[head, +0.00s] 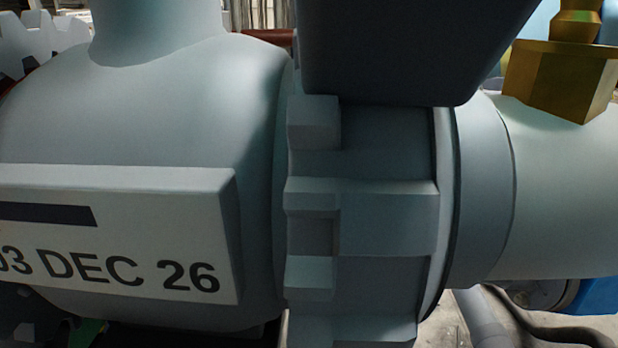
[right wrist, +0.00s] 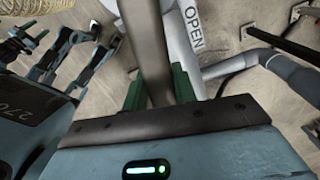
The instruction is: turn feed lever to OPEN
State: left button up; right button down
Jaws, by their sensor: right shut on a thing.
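In the right wrist view the feed lever (right wrist: 147,45) is a flat grey-brown bar that runs down from the top edge. My right gripper (right wrist: 157,88) has its two green fingers on either side of the bar and is shut on it. The bar's lower end is hidden behind the gripper's dark front edge. A white surface with the word OPEN (right wrist: 194,28) in dark letters is just right of the bar. I cannot read the lever's angle against this mark.
The head view is filled by a large pale grey body with a plate reading "03 DEC 26" (head: 120,235) and a pale pipe (head: 565,190) at right. A brass fitting (head: 560,80) sits at upper right. A grey hose (right wrist: 290,68) lies at right in the right wrist view.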

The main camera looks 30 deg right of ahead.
pick_arm(q)
jog(key=shift+s, duration=0.15)
pick_arm(e)
jog(key=w+n, duration=0.1)
jog(key=w+d+n, duration=0.1)
jog(key=n, duration=0.1)
jog(key=shift+w+d+r, duration=0.1)
jog(key=shift+d+r, duration=0.1)
jog(key=shift+d, duration=0.1)
jog(key=c, duration=1.4)
grip_release()
jog(key=shift+c, duration=0.2)
jog(key=o, duration=0.6)
jog(key=shift+w+d+f, duration=0.15)
jog(key=shift+w+f, duration=0.05)
jog(key=shift+w, duration=0.05)
jog(key=shift+s, duration=0.15)
pick_arm(q)
jog(key=shift+w, duration=0.2)
pick_arm(e)
jog(key=shift+r, duration=0.15)
